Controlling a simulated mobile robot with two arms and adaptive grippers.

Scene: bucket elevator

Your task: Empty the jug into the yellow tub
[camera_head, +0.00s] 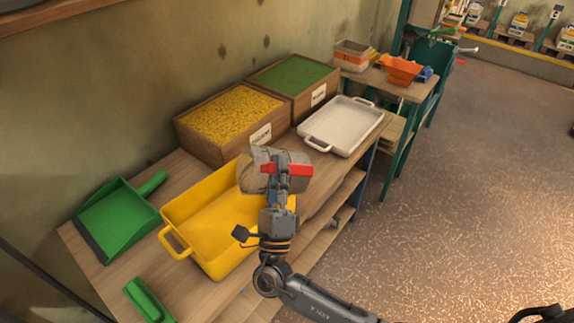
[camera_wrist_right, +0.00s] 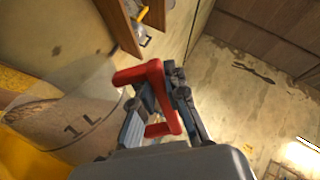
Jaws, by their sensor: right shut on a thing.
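The jug (camera_head: 253,172) is a greyish, see-through vessel with a red handle (camera_head: 287,169). It is tipped over above the right part of the yellow tub (camera_head: 187,216), a wide tub with a loop handle on the wooden bench. My right gripper (camera_head: 279,172) is shut on the red handle. In the right wrist view the jug's wall (camera_wrist_right: 75,122) shows a "1 L" mark, and the red handle (camera_wrist_right: 152,85) sits between the fingers. I cannot tell how much is left in the jug. The tub floor that I see looks bare; its right part is hidden.
A green dustpan (camera_head: 115,218) and a green brush (camera_head: 146,300) lie left of the tub. Behind stand wooden boxes of yellow grain (camera_head: 232,112) and green grain (camera_head: 294,75). A white tray (camera_head: 341,125) is on the right. Open floor (camera_head: 460,200) lies beyond the bench.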

